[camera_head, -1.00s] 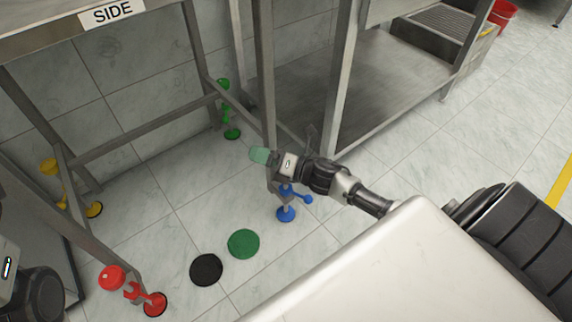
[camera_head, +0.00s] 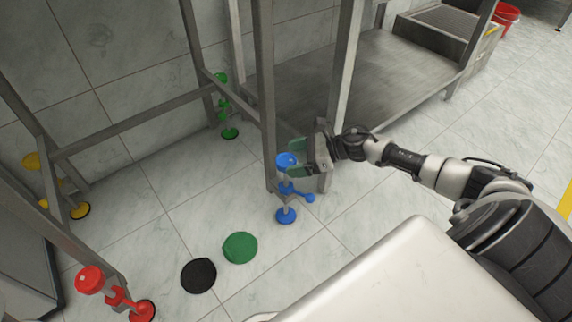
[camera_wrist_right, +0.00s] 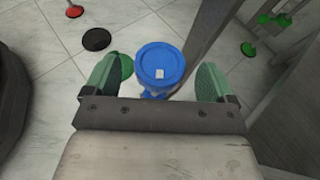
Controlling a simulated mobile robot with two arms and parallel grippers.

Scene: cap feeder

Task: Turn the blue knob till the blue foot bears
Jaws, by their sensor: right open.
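The blue knob (camera_head: 286,161) is a round cap at the top of the blue leg fitting, beside a metal table leg. It also shows in the right wrist view (camera_wrist_right: 160,66), with a small white mark on top. Below it are a blue lever (camera_head: 300,194) and the blue foot (camera_head: 285,215) near the floor; I cannot tell whether the foot bears. My right gripper (camera_head: 294,158) is open, its green-padded fingers on either side of the blue knob. In the wrist view, gaps show between the knob and both fingers. My left gripper is not in view.
Red (camera_head: 90,280), yellow (camera_head: 32,161) and green (camera_head: 222,103) fittings stand at the other legs. A black disc (camera_head: 198,275) and a green disc (camera_head: 240,247) lie on the floor. A steel shelf unit (camera_head: 385,75) stands close behind my right gripper.

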